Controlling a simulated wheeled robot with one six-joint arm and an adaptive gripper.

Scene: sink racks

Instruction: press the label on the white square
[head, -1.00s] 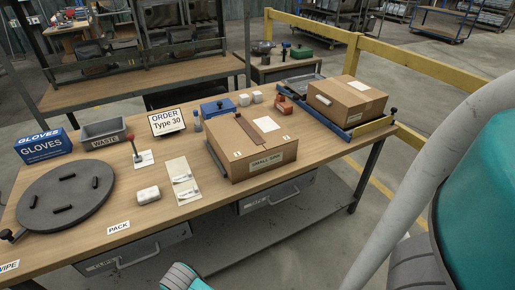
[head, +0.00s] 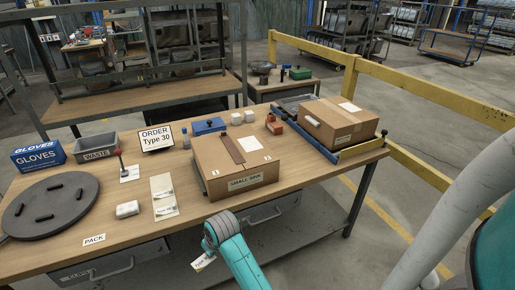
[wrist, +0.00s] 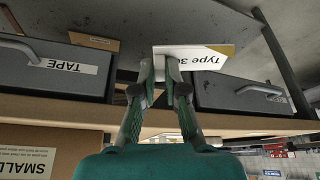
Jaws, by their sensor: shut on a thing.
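My gripper (head: 207,250) is shut on a white label (head: 203,263) in front of the bench, below its front edge. In the wrist view my gripper (wrist: 158,75) pinches the label (wrist: 195,58), which reads "Type 30" upside down. A cardboard box (head: 225,181) marked "SMALL SINK" sits on the bench, above and right of the gripper in the head view. A white square (head: 249,144) lies on its top, beside a brown strip. The label and the square are well apart. The order sign (head: 156,138) reads "Type 30".
A label sheet (head: 161,184) and a white block (head: 127,209) lie left of the box. A second box (head: 340,122), also with a white patch, stands at the right end. Drawers (wrist: 64,66) hang under the benchtop. A yellow rail (head: 420,102) runs behind on the right.

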